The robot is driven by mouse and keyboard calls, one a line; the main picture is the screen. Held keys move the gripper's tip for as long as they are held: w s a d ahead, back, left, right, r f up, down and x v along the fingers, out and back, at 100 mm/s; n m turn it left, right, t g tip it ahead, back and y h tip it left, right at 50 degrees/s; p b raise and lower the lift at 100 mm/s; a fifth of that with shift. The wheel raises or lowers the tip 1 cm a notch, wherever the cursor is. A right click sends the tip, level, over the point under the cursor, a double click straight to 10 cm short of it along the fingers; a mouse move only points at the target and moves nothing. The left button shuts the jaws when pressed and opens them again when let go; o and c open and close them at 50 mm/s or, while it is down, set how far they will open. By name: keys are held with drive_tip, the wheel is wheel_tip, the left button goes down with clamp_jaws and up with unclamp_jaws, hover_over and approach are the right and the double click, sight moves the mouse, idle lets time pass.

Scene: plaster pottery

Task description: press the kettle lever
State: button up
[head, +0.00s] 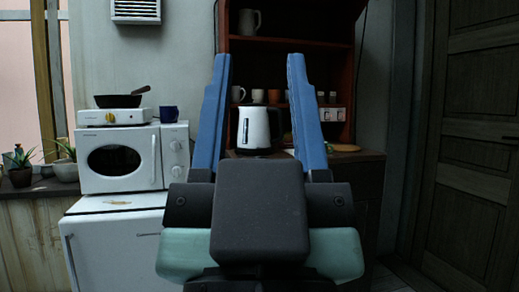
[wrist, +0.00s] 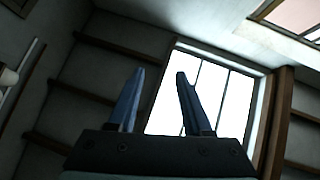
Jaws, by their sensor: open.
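In the wrist view my gripper (wrist: 154,72) also shows open, facing a bright window and the upper room, with no kettle in sight.
A white microwave (head: 134,158) stands on a low white fridge (head: 115,240) at left. A wooden cabinet (head: 290,43) holds cups behind the kettle. A dark door (head: 475,150) is at right.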

drive_tip(key=shift+c, duration=0.3)
drive_tip(key=shift+r, duration=0.1)
drive_tip(key=shift+c, duration=1.1)
drive_tip(key=shift+r+p, duration=0.3)
drive_tip(key=shift+p, duration=0.1)
drive_tip(key=shift+c, duration=1.3)
wheel_tip(320, 180, up, 31)
drive_tip(key=p, duration=3)
drive_tip(key=shift+f+p, duration=0.1)
drive_tip(key=shift+p, duration=0.3)
clamp_jaws()
drive_tip(key=shift+f, duration=0.1)
